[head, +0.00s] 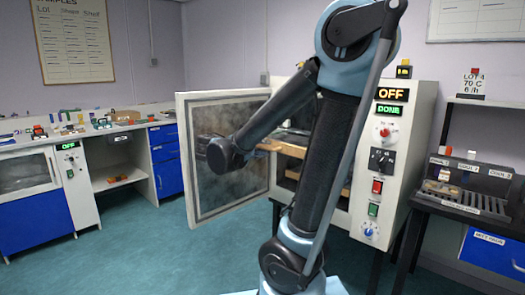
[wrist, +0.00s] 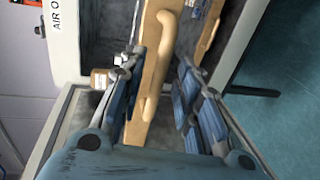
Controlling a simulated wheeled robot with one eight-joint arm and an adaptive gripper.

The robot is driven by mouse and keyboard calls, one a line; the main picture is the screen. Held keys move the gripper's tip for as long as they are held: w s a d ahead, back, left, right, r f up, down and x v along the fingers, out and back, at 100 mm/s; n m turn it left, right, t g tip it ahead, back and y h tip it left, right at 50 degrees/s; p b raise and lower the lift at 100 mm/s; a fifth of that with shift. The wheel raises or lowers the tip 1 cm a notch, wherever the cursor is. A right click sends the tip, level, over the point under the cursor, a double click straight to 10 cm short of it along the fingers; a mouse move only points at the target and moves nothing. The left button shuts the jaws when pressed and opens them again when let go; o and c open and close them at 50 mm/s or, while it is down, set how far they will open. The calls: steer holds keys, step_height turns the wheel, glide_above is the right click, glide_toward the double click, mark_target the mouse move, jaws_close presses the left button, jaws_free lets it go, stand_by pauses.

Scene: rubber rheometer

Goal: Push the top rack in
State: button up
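The top rack has a wooden front with a bar handle (wrist: 158,65). In the wrist view it runs lengthwise between the two fingers of my gripper (wrist: 160,62). The fingers are spread, with visible gaps on both sides of the wood. In the head view the top rack's wooden front (head: 270,146) sticks out of the open oven (head: 385,110), just right of my wrist, and my fingers are hidden there. A second, lower wooden rack front (wrist: 209,30) lies farther back in the wrist view. My arm hides part of the oven opening.
The oven door (head: 222,170) stands open to the left, close to my wrist. The oven panel displays OFF and DONE. A cooling rack bench (head: 468,190) stands at right. A cluttered workbench (head: 90,140) is at the left back. The floor between is clear.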

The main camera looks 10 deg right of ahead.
steer(key=shift+x, duration=0.85)
jaws_close()
steer(key=shift+d, duration=0.1)
